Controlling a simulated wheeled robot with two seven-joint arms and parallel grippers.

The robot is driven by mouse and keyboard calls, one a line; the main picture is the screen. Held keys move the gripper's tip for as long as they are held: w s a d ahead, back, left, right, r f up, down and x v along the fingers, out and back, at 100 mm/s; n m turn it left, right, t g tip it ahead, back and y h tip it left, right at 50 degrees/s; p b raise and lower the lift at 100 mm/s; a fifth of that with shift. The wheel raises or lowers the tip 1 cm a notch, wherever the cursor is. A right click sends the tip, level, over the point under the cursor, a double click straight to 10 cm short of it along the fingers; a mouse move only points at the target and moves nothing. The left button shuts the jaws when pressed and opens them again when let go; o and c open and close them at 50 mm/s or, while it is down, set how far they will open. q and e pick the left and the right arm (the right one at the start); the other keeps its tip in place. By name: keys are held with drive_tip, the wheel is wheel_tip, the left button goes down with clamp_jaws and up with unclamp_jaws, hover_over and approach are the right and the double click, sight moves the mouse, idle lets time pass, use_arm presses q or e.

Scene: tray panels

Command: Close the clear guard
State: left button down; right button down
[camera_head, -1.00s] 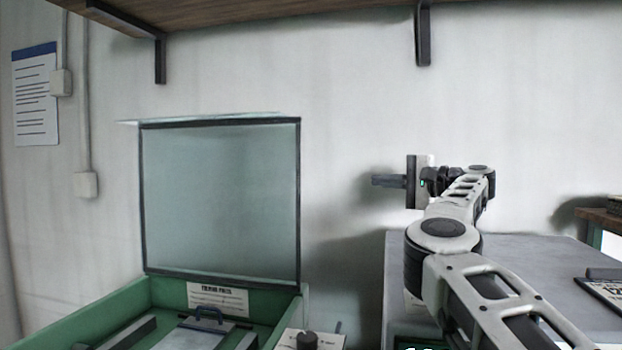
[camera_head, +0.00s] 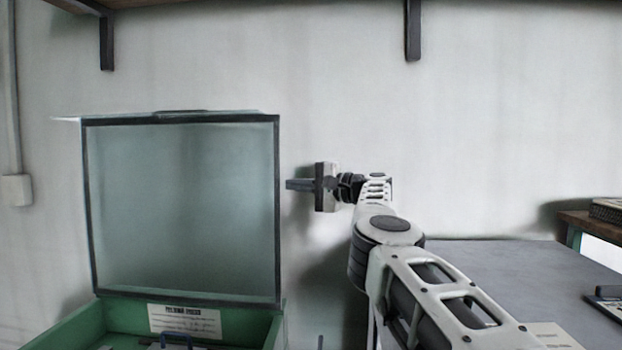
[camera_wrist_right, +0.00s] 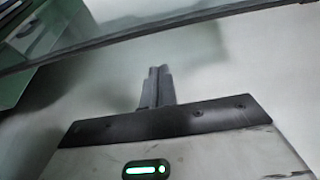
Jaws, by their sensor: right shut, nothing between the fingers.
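The clear guard (camera_head: 185,205) stands raised and upright at the back of the green tray unit, a see-through panel in a dark frame. Its lower edge is near the green wall (camera_head: 240,325). My right gripper (camera_head: 290,185) is shut and empty, pointing left just beside the guard's right edge, with a small gap in the picture. In the right wrist view my closed fingers (camera_wrist_right: 158,72) point toward the guard's dark frame edge (camera_wrist_right: 190,22), which crosses the top of the picture. I cannot tell the depth between them. My left gripper is not in view.
A grey tabletop (camera_head: 500,270) lies to the right under my right arm. A wall shelf bracket (camera_head: 412,30) hangs above. A small wooden stand (camera_head: 590,222) is at the far right. The wall behind is bare around the gripper.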

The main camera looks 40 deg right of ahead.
use_arm(q)
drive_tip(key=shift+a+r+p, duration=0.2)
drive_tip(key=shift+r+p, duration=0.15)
drive_tip(key=shift+p, duration=0.3)
use_arm(e)
drive_tip(key=shift+s+a, duration=0.4)
drive_tip(key=shift+a, duration=0.5)
drive_tip(key=shift+s+a, duration=0.4)
drive_tip(key=shift+a, duration=0.45)
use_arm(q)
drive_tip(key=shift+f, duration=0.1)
